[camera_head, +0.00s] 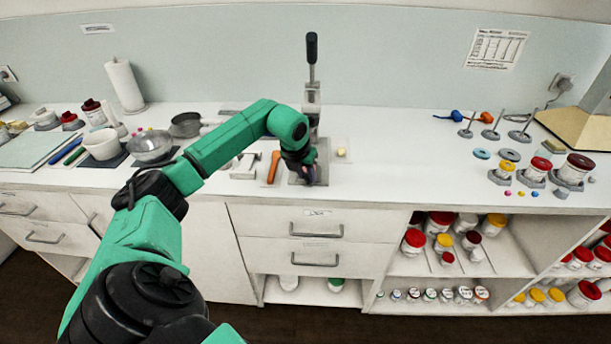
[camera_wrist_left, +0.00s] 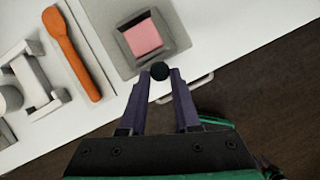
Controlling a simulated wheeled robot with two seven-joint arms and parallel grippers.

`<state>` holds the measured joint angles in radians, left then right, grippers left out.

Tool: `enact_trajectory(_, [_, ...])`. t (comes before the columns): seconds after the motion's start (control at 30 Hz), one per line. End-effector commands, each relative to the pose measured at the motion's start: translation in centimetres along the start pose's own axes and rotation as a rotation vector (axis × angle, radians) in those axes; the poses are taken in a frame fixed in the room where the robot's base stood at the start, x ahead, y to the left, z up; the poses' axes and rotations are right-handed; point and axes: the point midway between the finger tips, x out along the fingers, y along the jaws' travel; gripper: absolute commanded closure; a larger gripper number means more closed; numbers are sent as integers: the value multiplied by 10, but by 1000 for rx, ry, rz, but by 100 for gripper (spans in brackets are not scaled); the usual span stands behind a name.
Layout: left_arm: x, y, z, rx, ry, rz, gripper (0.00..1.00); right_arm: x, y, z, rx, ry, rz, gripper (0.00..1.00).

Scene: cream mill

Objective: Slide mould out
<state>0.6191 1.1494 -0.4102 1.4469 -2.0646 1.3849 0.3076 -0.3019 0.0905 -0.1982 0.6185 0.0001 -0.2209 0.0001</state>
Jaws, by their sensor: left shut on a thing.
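The mould (camera_wrist_left: 178,27) is a grey square frame with a pink square block (camera_wrist_left: 143,38) inside; it sits on a light grey base plate (camera_wrist_left: 103,28) in the left wrist view. A round black knob (camera_wrist_left: 160,71) stands at the mould's near edge. My left gripper (camera_wrist_left: 160,80) is shut on this knob, one finger on each side. In the head view my left gripper (camera_head: 308,176) is at the foot of the upright press (camera_head: 312,95) and largely hides the mould.
An orange spatula (camera_head: 274,167) and a white bracket-like part (camera_head: 245,166) lie left of the press. A small pale yellow ball (camera_head: 341,153) lies to its right.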

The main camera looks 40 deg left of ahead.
Motion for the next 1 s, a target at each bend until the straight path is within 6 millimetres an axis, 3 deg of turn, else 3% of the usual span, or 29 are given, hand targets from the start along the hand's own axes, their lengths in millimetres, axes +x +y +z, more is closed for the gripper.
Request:
enact_trajectory(0.1, [2,-1,-3,2,11,-2,100,1,-8,-12,4,20,-10,50])
enact_trajectory(0.13, [2,-1,-4,2,12,-2,62,1,-10,-13,4,21,-13,50])
enact_trajectory(0.17, [2,-1,-4,2,12,-2,56,1,-11,-13,5,22,-15,50])
enact_trajectory(0.47, [1,0,-2,1,7,0,56,2,-12,-6,4,11,-16,50])
enact_trajectory(0.57, [-8,0,-1,1,3,1,56,4,-10,-4,3,8,-14,50])
enact_trajectory(0.67, [-28,0,-2,3,2,3,56,10,-9,-3,2,6,-12,50])
enact_trajectory(1.0, [-125,-1,0,2,4,0,56,19,-7,-1,2,4,-9,50])
